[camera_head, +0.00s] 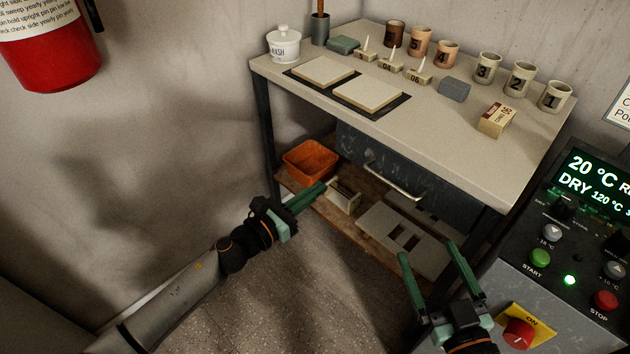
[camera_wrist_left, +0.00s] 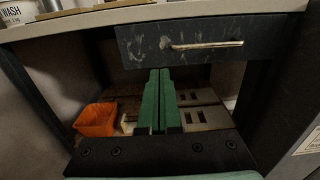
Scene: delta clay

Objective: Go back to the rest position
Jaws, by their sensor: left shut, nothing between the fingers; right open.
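My left gripper (camera_head: 308,197) has green fingers and is in front of the workbench, at the height of its lower shelf in the head view. Its fingers are together and empty; they also show in the left wrist view (camera_wrist_left: 158,85), below the drawer. My right gripper (camera_head: 428,252) is at the lower right of the head view, in front of the bench's right side. Its two green fingers are spread apart with nothing between them.
The workbench (camera_head: 460,160) holds numbered cups, two pale tiles, a box and a lidded WASH jar (camera_head: 284,45). Below are a drawer with a handle (camera_head: 393,183) and an orange bin (camera_head: 310,161). A control panel (camera_head: 580,240) stands right; a fire extinguisher (camera_head: 50,60) hangs upper left.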

